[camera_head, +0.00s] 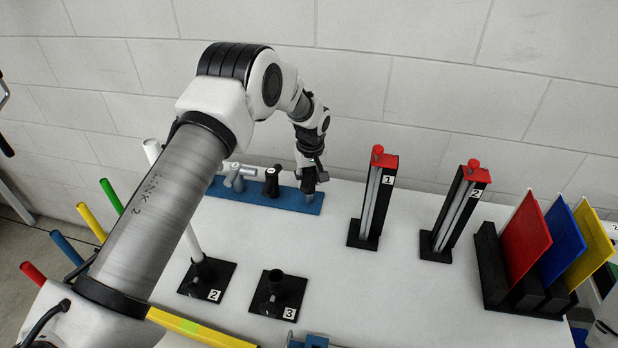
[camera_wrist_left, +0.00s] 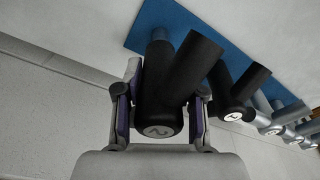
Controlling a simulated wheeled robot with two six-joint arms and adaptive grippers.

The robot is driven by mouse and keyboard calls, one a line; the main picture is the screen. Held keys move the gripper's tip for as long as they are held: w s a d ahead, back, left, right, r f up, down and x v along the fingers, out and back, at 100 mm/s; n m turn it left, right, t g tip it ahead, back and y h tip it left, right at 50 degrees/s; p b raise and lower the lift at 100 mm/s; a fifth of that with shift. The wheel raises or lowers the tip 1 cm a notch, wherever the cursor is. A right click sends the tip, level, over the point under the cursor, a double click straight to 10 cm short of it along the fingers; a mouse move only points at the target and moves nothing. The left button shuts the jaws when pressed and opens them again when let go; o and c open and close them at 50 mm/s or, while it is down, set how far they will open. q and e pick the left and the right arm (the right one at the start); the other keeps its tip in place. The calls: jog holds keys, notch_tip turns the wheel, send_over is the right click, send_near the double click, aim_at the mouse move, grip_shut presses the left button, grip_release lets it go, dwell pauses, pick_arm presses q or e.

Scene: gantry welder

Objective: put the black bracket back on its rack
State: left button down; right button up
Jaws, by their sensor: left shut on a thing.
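My left gripper (camera_head: 311,172) is over the right end of the blue rack (camera_head: 290,202). In the left wrist view its two fingers (camera_wrist_left: 160,118) are closed on either side of a black bracket (camera_wrist_left: 190,72), a branched tube with a round numbered label. A short grey-blue peg end (camera_wrist_left: 160,35) shows just beyond one tube of the bracket, by the rack's blue plate (camera_wrist_left: 150,15). I cannot tell whether the bracket sits on the peg or only lines up with it. My right gripper is not in view.
Another black bracket (camera_head: 271,181) and grey brackets (camera_head: 236,177) stand on the rack, left of my gripper. Two black stands with red tops (camera_head: 372,200) (camera_head: 458,212) stand to the right. Black bases (camera_head: 278,295) are at the front. The white table's middle is clear.

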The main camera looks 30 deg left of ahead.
aim_at(311, 168)
pick_arm(q)
jog(key=shift+f+b, duration=1.15)
jog(key=shift+f, duration=0.9)
jog(key=c, duration=0.6)
grip_release()
jog(key=r, duration=0.8)
jog(key=s+d+r, duration=0.1)
jog(key=r, duration=0.3)
jog(key=shift+s, duration=0.1)
